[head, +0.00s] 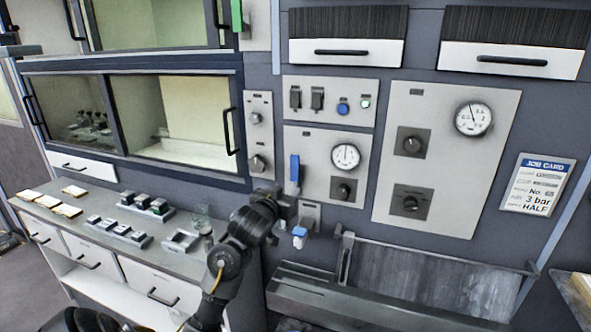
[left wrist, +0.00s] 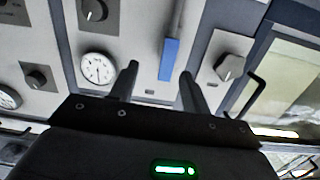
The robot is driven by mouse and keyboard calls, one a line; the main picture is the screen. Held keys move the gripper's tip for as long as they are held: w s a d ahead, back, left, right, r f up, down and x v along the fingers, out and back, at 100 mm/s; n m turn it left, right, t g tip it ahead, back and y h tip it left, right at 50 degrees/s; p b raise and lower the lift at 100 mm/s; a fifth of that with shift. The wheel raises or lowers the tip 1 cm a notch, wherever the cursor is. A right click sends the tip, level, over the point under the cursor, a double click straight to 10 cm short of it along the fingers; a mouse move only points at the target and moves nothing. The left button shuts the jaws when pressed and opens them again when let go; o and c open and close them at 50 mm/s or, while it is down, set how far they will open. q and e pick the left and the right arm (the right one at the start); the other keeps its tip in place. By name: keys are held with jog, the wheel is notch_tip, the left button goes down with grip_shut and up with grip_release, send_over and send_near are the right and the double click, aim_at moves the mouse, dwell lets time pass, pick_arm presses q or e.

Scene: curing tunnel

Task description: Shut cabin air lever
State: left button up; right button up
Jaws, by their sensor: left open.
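A lever with a blue handle (head: 295,168) is on the panel, left of the lower round gauge. Its handle stands upright in the head view. The blue handle (left wrist: 169,60) also shows in the left wrist view, with a grey stem, between the lines of my two fingers. My left gripper (head: 287,203) is just below the handle in the head view. Its jaws (left wrist: 158,73) are open and empty, and I cannot tell whether they touch the handle. No label for the lever is readable. My right gripper is not in view.
A small blue-tipped fitting (head: 299,233) sits below the gripper. A gauge (head: 345,156) and knob (head: 344,190) are right of the lever; a narrow knob panel (head: 258,132) is left. A grey trough (head: 400,290) juts out at lower right. A job card (head: 538,185) reads 3 bar, HALF.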

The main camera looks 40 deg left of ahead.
pick_arm(q)
jog(key=t, duration=0.1)
send_near(294, 161)
jog(key=shift+n+y, duration=0.3)
jog(key=shift+n, duration=0.1)
jog(key=p+x, duration=0.3)
jog(key=x, duration=0.7)
jog(key=shift+d, duration=0.2)
jog(key=shift+w+a, duration=0.1)
jog(key=shift+w, duration=0.3)
grip_shut()
jog(key=shift+f, duration=0.1)
